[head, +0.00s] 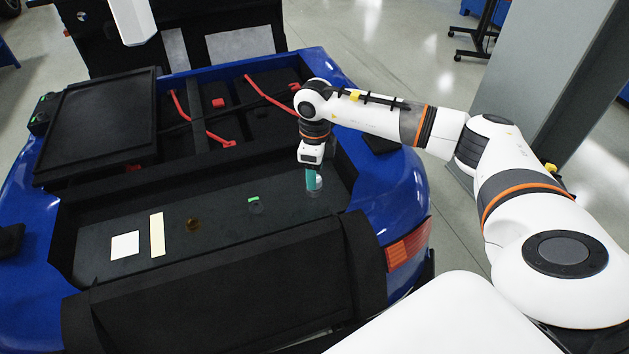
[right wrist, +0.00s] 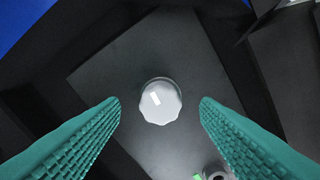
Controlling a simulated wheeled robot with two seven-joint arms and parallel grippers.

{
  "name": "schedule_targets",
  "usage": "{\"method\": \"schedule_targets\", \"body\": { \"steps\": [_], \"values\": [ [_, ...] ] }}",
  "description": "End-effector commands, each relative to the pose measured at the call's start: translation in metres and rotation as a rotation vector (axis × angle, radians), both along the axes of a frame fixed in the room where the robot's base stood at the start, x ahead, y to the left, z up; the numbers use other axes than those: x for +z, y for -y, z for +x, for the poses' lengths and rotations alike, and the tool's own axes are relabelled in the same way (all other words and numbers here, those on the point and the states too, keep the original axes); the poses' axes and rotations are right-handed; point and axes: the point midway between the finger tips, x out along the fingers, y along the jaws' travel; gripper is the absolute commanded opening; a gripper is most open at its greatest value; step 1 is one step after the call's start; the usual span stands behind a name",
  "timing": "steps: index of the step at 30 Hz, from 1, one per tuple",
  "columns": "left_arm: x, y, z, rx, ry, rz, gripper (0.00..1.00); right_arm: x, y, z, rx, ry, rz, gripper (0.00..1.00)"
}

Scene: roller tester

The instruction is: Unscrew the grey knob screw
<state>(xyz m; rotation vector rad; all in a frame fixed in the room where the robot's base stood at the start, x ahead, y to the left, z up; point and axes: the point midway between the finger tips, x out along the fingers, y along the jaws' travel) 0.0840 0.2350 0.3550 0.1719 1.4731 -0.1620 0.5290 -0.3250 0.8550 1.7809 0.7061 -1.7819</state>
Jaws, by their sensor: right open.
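The grey knob screw (right wrist: 160,102) shows in the right wrist view as a pale, lobed knob seen from above on a dark flat panel. It lies between the two teal fingertips, with a gap on each side. In the head view the knob (head: 318,183) is partly hidden by the fingers at the right end of the dark panel. My right gripper (head: 312,180) points down over it and is open, with nothing held. How far the fingertips reach down beside the knob is hard to tell. My left gripper is not seen.
The dark panel (head: 222,226) also bears a white square (head: 125,245), a cream strip (head: 157,233), a small brown disc (head: 193,225) and a dark round part with a green mark (head: 254,201). A raised black box (head: 97,120) and red cables (head: 200,128) lie behind.

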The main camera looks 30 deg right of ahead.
Motion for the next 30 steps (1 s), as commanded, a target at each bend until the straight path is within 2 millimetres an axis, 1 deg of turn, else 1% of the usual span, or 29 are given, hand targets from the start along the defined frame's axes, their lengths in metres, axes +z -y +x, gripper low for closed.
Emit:
{"method": "schedule_targets", "body": {
  "steps": [1, 12, 15, 19, 27, 30],
  "values": [
    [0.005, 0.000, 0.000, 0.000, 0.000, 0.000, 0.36, 0.002, 0.000, 0.000, -0.075, -0.001, 0.001, 0.56],
    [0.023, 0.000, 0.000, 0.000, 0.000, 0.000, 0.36, 0.003, -0.001, 0.000, -0.708, -0.002, 0.001, 0.56],
    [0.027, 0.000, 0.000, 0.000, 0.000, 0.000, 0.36, 0.002, 0.000, 0.000, -0.840, -0.001, -0.001, 0.56],
    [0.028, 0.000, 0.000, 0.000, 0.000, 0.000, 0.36, 0.001, 0.000, 0.000, -0.919, 0.000, 0.000, 0.56],
    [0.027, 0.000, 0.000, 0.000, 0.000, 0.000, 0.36, 0.000, 0.000, 0.000, -0.927, 0.000, 0.000, 0.56],
    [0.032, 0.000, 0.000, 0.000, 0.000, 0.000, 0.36, 0.002, -0.001, 0.000, -1.002, -0.001, 0.000, 0.56]
  ]
}}
